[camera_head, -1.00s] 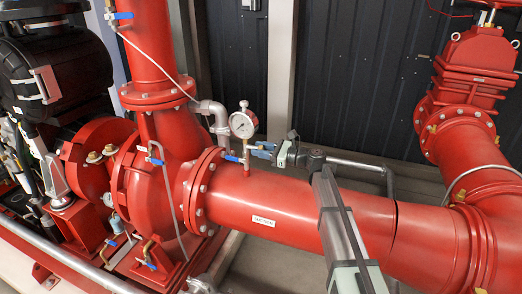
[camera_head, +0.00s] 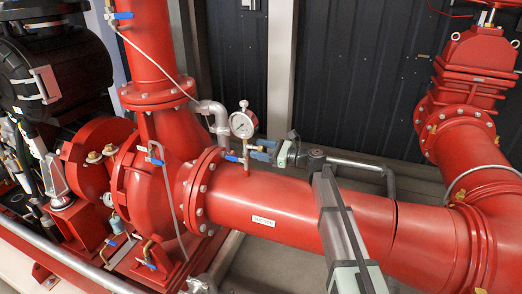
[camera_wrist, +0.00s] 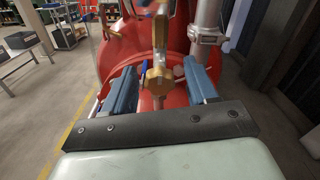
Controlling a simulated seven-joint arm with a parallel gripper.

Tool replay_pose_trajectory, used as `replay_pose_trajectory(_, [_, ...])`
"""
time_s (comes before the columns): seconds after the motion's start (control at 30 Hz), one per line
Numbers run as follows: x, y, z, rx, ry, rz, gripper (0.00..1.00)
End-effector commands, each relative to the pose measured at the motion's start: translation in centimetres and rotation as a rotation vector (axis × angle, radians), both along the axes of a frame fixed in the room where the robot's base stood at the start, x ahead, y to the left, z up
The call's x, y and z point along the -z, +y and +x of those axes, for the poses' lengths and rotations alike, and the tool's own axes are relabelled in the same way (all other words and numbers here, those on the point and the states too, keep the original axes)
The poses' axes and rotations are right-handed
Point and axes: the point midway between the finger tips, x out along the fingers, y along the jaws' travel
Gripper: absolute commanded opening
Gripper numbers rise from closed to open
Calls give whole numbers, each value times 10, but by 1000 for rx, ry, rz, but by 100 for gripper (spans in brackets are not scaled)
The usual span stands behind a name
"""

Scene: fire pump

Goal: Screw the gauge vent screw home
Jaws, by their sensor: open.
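The pressure gauge (camera_head: 242,124) with a white dial stands upright on a small riser on the red suction pipe. Below it, a blue-handled valve (camera_head: 233,158) sits on the riser. My gripper (camera_head: 257,150) reaches in from the right, close beside the riser. The fingers are open, with a gap on both sides of the brass. The screw's thread and seat are hidden, so how deep it sits cannot be told.
The red suction pipe (camera_head: 290,214) runs below my gripper, with a bolted flange (camera_head: 203,192) to the left. A grey pipe (camera_head: 212,112) rises behind the gauge. A dark panelled wall (camera_head: 365,75) stands behind.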

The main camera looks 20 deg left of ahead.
Motion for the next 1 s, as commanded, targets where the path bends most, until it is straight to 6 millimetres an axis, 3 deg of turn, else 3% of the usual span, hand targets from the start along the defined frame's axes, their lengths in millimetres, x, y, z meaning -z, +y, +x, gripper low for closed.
replay_pose_trajectory(0.17, [0,-16,0,2,0,0,57])
replay_pose_trajectory(0.7, [0,-113,-1,2,0,-1,57])
replay_pose_trajectory(1.0, [0,-136,0,0,0,0,57])
